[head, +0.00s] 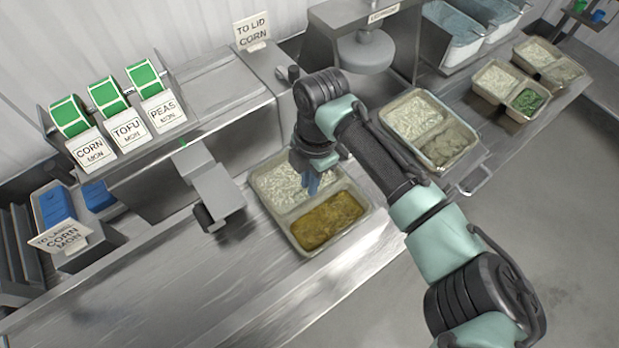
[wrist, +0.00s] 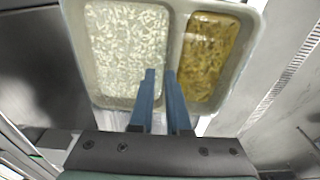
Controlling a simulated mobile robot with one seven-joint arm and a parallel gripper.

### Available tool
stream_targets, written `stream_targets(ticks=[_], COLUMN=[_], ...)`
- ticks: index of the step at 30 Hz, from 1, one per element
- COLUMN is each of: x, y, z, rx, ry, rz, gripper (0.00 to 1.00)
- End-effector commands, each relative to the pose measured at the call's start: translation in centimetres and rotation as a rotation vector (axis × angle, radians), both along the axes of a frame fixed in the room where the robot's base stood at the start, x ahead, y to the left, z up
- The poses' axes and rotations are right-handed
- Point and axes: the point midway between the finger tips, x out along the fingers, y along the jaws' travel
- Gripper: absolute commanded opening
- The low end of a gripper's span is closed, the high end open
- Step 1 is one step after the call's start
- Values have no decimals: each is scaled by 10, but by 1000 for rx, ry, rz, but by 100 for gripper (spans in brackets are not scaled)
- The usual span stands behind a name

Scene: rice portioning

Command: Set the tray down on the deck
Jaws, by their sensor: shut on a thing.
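The tray (head: 281,226) is pale and has two compartments, one with white rice and one with a yellow-brown filling. It is over the steel deck (head: 170,275), beside the lidding machine. I cannot tell whether its underside touches the deck. My gripper (head: 312,186) comes down from above with its blue fingers at the tray's divider. In the wrist view the fingers (wrist: 161,75) are close together, shut on the tray (wrist: 250,40) near the divider, with rice to the left and brown filling to the right. The fingers hide part of the rim.
A label stand with green rolls (head: 108,97) and cards reading CORN, TOFU and PEAS is at the left. A grey bracket (head: 215,192) stands just left of the tray. Another filled tray (head: 420,100) is on the right. The deck's front left is clear.

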Motion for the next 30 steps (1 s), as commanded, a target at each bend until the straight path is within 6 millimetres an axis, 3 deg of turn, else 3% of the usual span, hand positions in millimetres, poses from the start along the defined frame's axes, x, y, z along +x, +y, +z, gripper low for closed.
stream_targets(ticks=[28,29,30], x=[0,0,0], y=[0,0,0], z=[-3,-3,-3], rx=[1,1,1], ry=[-1,-1,-1], rz=[1,1,1], gripper=[0,16,24])
